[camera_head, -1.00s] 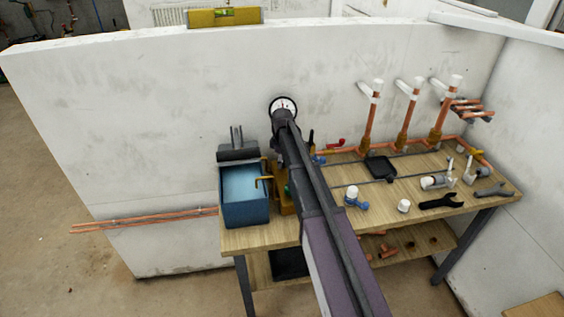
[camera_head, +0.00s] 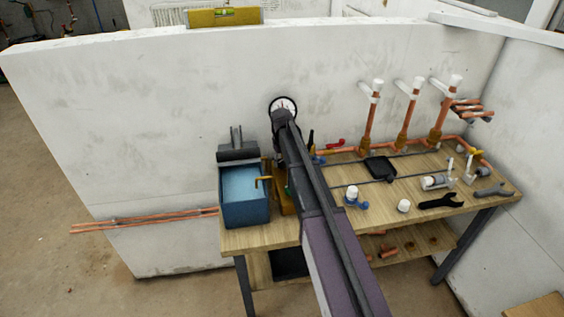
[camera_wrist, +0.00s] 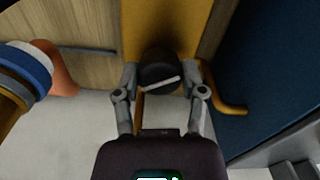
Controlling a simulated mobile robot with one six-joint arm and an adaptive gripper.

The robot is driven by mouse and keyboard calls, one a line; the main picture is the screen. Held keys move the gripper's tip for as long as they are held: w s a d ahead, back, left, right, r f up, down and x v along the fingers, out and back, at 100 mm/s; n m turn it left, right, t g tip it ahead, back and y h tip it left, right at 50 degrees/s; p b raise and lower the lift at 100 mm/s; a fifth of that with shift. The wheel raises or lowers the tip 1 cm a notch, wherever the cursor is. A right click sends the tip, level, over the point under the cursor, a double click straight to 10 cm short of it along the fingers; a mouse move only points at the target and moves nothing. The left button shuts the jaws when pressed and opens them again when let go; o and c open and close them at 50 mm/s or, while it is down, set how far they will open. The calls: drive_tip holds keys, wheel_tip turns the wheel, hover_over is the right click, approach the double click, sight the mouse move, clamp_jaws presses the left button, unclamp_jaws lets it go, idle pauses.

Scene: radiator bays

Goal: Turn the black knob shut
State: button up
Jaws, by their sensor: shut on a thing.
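The black knob (camera_wrist: 158,72) is round and dark, with a white line across its face that slopes slightly up to the right in the wrist view. It sits in front of a yellow-orange block (camera_wrist: 190,22). My gripper (camera_wrist: 161,78) is shut on the knob, one finger on its left side and one on its right. In the head view my arm hides the knob and the fingers. A round dial gauge (camera_head: 283,104) shows just above the end of my arm, against the white wall.
A blue bin (camera_head: 245,205) stands left of my arm, and its dark blue wall (camera_wrist: 270,65) is close on the right in the wrist view. A bent yellow hook (camera_wrist: 232,105) is beside my right finger. Copper pipes (camera_head: 405,125) and loose tools lie on the workbench (camera_head: 400,222) to the right.

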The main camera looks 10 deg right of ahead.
drive_tip(key=m, duration=0.6)
drive_tip(key=shift+s+m, duration=0.1)
drive_tip(key=shift+m, duration=0.2)
idle(0.4)
drive_tip(key=o, duration=1.2)
drive_tip(key=shift+c, duration=0.2)
